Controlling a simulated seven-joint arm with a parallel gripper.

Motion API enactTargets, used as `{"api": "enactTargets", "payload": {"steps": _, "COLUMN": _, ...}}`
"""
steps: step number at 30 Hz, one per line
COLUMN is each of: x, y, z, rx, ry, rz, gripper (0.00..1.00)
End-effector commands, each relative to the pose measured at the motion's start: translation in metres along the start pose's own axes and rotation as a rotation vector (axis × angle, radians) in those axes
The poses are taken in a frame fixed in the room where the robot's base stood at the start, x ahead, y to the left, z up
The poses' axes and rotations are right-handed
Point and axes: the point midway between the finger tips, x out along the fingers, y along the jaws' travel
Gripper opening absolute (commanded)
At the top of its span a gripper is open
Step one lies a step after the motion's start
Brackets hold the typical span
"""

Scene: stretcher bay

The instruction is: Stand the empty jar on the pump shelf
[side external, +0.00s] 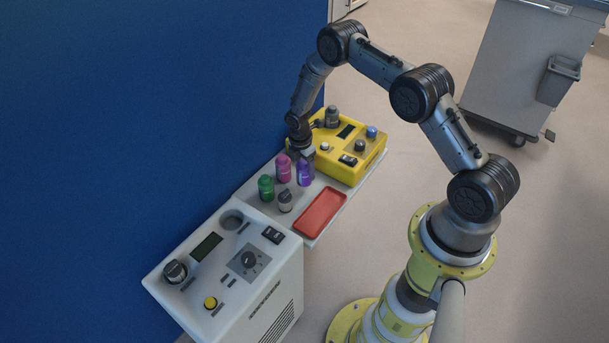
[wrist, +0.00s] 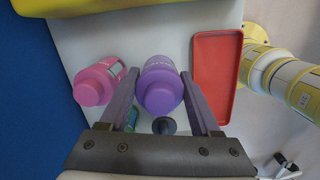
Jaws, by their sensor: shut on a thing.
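My gripper (side external: 302,156) is shut on a purple jar (wrist: 160,82), with one finger on each side of it in the wrist view. The purple jar also shows below my gripper in the side view (side external: 305,173). It looks upright; I cannot tell whether its base touches the light grey shelf (side external: 254,190). A pink jar (side external: 284,168) stands just left of it. I cannot see which jar is empty.
A red tray (side external: 320,212) lies on the shelf's right side. A yellow device (side external: 340,168) with knobs stands at the far end, and a white machine (side external: 225,290) at the near end. A blue wall (side external: 150,110) runs along the left.

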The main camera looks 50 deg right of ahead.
Motion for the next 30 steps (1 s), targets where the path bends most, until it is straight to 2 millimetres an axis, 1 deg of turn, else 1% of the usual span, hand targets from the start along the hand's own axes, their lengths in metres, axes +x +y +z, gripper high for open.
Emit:
{"api": "enactTargets", "payload": {"steps": 1, "x": 0.005, "y": 0.003, "z": 0.000, "rx": 0.000, "ry": 0.000, "rz": -0.001, "gripper": 0.00}}
{"api": "enactTargets", "payload": {"steps": 3, "x": 0.017, "y": 0.002, "z": -0.002, "rx": -0.001, "ry": 0.000, "rz": -0.003, "gripper": 0.00}}
{"api": "enactTargets", "payload": {"steps": 7, "x": 0.031, "y": 0.002, "z": -0.003, "rx": -0.001, "ry": 0.000, "rz": -0.001, "gripper": 0.00}}
{"api": "enactTargets", "payload": {"steps": 20, "x": 0.036, "y": 0.002, "z": -0.004, "rx": 0.000, "ry": 0.000, "rz": 0.000, "gripper": 0.00}}
{"api": "enactTargets", "payload": {"steps": 21, "x": 0.037, "y": 0.002, "z": -0.004, "rx": 0.000, "ry": 0.000, "rz": -0.001, "gripper": 0.67}}
{"api": "enactTargets", "payload": {"steps": 25, "x": 0.036, "y": 0.002, "z": -0.004, "rx": 0.000, "ry": 0.000, "rz": -0.001, "gripper": 0.91}}
{"api": "enactTargets", "payload": {"steps": 26, "x": 0.036, "y": 0.002, "z": -0.004, "rx": 0.000, "ry": 0.000, "rz": -0.001, "gripper": 0.94}}
{"api": "enactTargets", "payload": {"steps": 30, "x": 0.036, "y": 0.002, "z": -0.004, "rx": 0.000, "ry": 0.000, "rz": -0.001, "gripper": 0.94}}
